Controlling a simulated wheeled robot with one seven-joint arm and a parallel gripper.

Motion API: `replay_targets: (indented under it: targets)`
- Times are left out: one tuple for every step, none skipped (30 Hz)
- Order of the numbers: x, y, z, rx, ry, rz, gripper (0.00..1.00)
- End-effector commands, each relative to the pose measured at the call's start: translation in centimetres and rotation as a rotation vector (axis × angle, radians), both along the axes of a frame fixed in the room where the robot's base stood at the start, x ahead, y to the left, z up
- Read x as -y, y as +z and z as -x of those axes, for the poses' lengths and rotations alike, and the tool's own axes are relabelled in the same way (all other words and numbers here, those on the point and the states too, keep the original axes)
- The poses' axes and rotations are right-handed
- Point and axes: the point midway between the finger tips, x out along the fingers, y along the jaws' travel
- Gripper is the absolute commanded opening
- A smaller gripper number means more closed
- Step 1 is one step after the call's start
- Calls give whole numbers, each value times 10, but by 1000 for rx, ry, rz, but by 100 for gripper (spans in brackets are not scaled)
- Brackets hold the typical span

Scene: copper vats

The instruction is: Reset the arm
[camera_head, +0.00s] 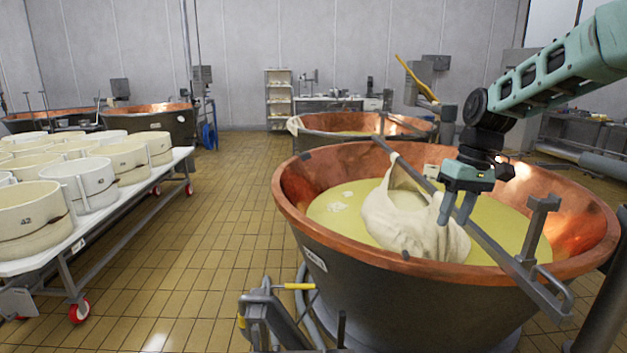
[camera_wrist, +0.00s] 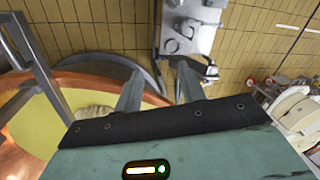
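My gripper (camera_head: 456,208) hangs from the teal arm at the right, above the near copper vat (camera_head: 300,195). Its fingers point down and stand apart with nothing between them; in the wrist view the two fingers (camera_wrist: 159,84) also show a gap. A pale cloth bundle (camera_head: 410,222) sits in the yellow liquid (camera_head: 335,205) of the vat, left of and behind the fingers. A metal bar (camera_head: 500,252) crosses the vat close to the gripper, and the cloth's upper end meets it. I cannot tell whether the fingers touch the bar.
A white table (camera_head: 75,243) on red wheels carries several round cheese moulds (camera_head: 84,185) at the left. Another copper vat (camera_head: 335,130) with a slanted wooden-coloured handle (camera_head: 416,78) stands behind. A metal frame (camera_head: 270,310) stands at the near vat's front. The tiled floor (camera_head: 200,230) between is clear.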

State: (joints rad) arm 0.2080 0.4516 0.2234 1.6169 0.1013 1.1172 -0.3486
Motion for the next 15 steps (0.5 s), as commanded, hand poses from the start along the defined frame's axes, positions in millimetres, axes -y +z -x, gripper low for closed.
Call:
replay_targets:
  targets:
    - [-36,1,23,2,43,7,40]
    - [-53,0,36,3,62,10,40]
    - [-76,-2,55,4,88,16,40]
    - [-91,-3,71,5,107,21,40]
    - [-105,-5,87,9,126,26,40]
    - [-123,-8,110,12,154,33,40]
    - [-135,-11,129,15,173,39,40]
    - [-145,-14,148,18,194,46,40]
    - [-157,-18,173,23,219,55,40]
    - [-164,-22,193,27,239,63,40]
    - [-170,-26,212,32,258,70,40]
    - [-174,-31,236,38,279,80,40]
    - [-176,-35,253,44,297,87,40]
    - [-177,-39,268,49,310,95,40]
    - [-177,-44,286,55,327,103,40]
